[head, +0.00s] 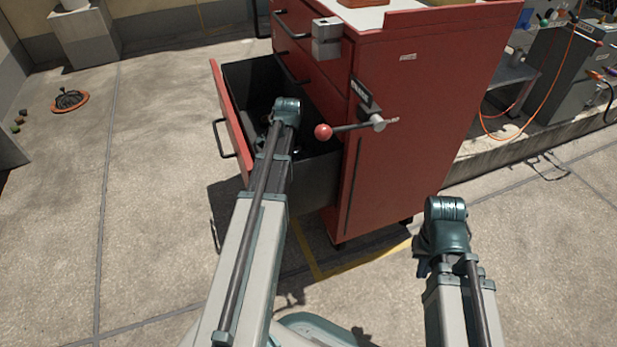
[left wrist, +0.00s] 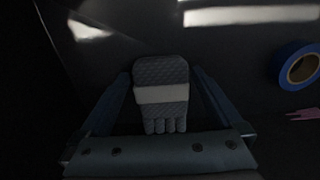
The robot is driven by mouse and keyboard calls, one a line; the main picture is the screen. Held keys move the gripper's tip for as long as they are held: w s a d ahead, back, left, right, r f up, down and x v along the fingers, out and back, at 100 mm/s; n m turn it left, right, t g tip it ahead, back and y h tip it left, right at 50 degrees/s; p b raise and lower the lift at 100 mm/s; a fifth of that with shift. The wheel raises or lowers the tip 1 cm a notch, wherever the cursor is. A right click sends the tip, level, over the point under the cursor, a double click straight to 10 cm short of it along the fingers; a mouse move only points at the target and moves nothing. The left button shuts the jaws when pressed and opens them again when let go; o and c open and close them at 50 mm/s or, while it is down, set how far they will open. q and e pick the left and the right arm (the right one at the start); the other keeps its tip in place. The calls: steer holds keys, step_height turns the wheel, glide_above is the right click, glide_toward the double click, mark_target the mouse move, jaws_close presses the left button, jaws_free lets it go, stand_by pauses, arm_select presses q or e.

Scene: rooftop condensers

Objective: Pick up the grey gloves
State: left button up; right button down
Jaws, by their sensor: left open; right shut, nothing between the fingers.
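The grey gloves (left wrist: 161,75), quilted with a pale band across them, lie on the dark drawer floor in the left wrist view. My left gripper (left wrist: 159,82) is open, with one finger on each side of the gloves; I cannot tell whether either finger touches them. In the head view the left arm reaches down into the open drawer (head: 322,170) of the red cabinet, and the gloves are hidden there. My right gripper (head: 428,262) is shut and empty, low at the right, apart from the cabinet.
A blue tape roll (left wrist: 284,62) and a pink item (left wrist: 303,114) lie right of the gloves. The red cabinet (head: 415,130) has a red-knobbed lever (head: 323,131) jutting out near my left arm. Open concrete floor (head: 150,180) lies to the left.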

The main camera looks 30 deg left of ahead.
arm_select(q)
steer(key=shift+f, duration=0.5)
steer(key=shift+r, duration=0.1)
arm_select(e)
steer(key=shift+f, duration=0.35)
arm_select(q)
steer(key=shift+c, duration=0.3)
steer(key=c, duration=1.1)
steer(key=shift+o, duration=0.2)
steer(key=shift+r, duration=0.1)
arm_select(e)
steer(key=shift+r, duration=0.1)
